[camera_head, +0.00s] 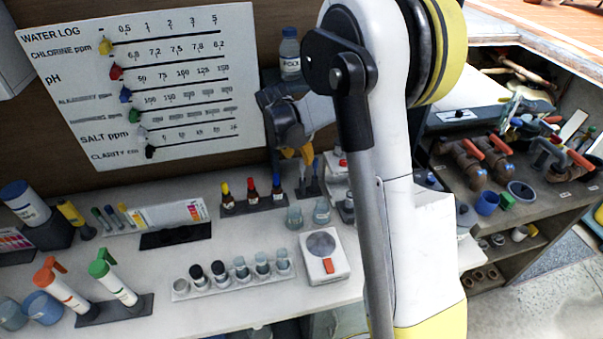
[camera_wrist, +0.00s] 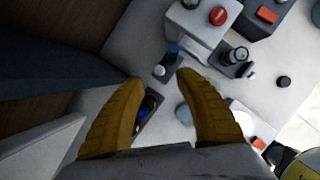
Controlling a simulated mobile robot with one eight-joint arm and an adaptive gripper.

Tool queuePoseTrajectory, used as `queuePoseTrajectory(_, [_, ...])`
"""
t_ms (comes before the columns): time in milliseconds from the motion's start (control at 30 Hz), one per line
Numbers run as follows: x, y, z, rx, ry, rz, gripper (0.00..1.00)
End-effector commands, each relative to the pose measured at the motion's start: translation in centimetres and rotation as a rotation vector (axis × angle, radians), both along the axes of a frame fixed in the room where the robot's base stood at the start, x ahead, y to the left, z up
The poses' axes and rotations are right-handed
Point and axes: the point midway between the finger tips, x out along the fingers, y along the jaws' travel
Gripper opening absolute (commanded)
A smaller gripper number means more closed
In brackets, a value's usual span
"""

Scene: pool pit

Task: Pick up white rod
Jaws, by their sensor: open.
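My gripper (camera_head: 297,154) is open and empty, pointing down above the back of the white counter. Its two yellow fingers (camera_wrist: 161,80) spread apart in the wrist view. Just below and beyond it is a small dark stand (camera_head: 308,191) with thin upright pieces, partly hidden by the fingers. In the wrist view this stand (camera_wrist: 164,60) lies ahead of the gap between the fingertips. It shows a small white round end (camera_wrist: 160,71), possibly the white rod seen end-on, and a blue-topped piece (camera_wrist: 173,48) beside it. Neither finger touches them. I cannot tell the rod's length.
A rack of dropper bottles (camera_head: 252,205) stands left of the stand. Glass cups (camera_head: 321,211) and a white scale (camera_head: 324,256) are in front. A white box with a red button (camera_wrist: 203,22) is close by. The water log board (camera_head: 145,85) is behind.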

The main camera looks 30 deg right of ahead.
Motion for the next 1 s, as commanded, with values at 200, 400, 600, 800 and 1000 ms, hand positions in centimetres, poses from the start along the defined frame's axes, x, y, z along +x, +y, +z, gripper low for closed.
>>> queuePoseTrajectory(200, [0.9, -1.6, -2.9, 0.0, -0.001, -0.002, 0.41])
queuePoseTrajectory(400, [1.1, -2.1, -4.1, 0.001, -0.001, -0.001, 0.41])
queuePoseTrajectory(600, [1.1, -2.0, -4.0, 0.001, -0.001, -0.001, 0.18])
queuePoseTrajectory(800, [1.1, -2.0, -4.0, 0.001, -0.001, -0.001, 0.0])
queuePoseTrajectory(1000, [1.1, -2.0, -3.9, 0.001, -0.001, -0.001, 0.0])
